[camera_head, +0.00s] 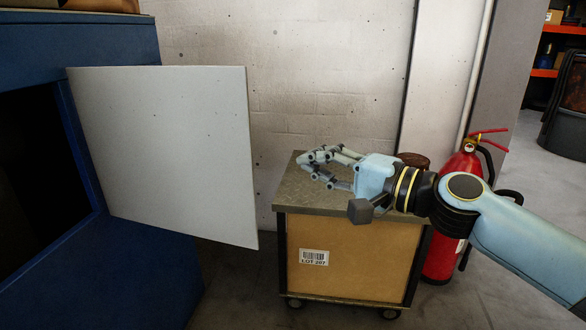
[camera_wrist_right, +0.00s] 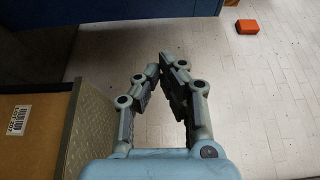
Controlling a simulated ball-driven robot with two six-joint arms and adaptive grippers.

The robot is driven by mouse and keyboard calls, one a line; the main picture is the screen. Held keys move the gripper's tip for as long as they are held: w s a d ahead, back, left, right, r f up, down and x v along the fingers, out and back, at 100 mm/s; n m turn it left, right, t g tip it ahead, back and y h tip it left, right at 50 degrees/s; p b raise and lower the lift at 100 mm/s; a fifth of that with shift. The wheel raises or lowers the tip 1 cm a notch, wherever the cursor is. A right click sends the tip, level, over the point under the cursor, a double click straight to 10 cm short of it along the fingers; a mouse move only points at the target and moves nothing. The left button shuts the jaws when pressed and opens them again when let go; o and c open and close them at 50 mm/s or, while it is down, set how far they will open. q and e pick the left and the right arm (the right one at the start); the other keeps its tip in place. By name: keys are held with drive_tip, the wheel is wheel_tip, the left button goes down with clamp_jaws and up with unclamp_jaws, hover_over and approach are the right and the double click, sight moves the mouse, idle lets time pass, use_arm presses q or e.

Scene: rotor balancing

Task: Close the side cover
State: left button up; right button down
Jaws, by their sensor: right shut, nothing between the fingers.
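The side cover is a flat light-grey panel (camera_head: 175,150) that stands swung out from the blue cabinet (camera_head: 110,38). Its left edge meets the cabinet beside a dark opening (camera_head: 35,170). My right gripper (camera_head: 312,162) is shut and empty, to the right of the panel and apart from it, above the cart top. In the right wrist view its fingertips (camera_wrist_right: 162,62) come together with nothing between them. The cabinet's blue side also shows at the top of that view. My left gripper is not in view.
A wheeled cart (camera_head: 348,258) with a metal top stands below my right gripper. A red fire extinguisher (camera_head: 447,222) stands right of the cart. A white brick wall is behind. An orange box (camera_wrist_right: 247,27) lies on the floor. Open floor lies between the cabinet and the cart.

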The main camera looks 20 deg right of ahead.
drive_tip(key=w+a, duration=0.5)
drive_tip(key=a, duration=0.2)
drive_tip(key=shift+a, duration=0.15)
idle(0.4)
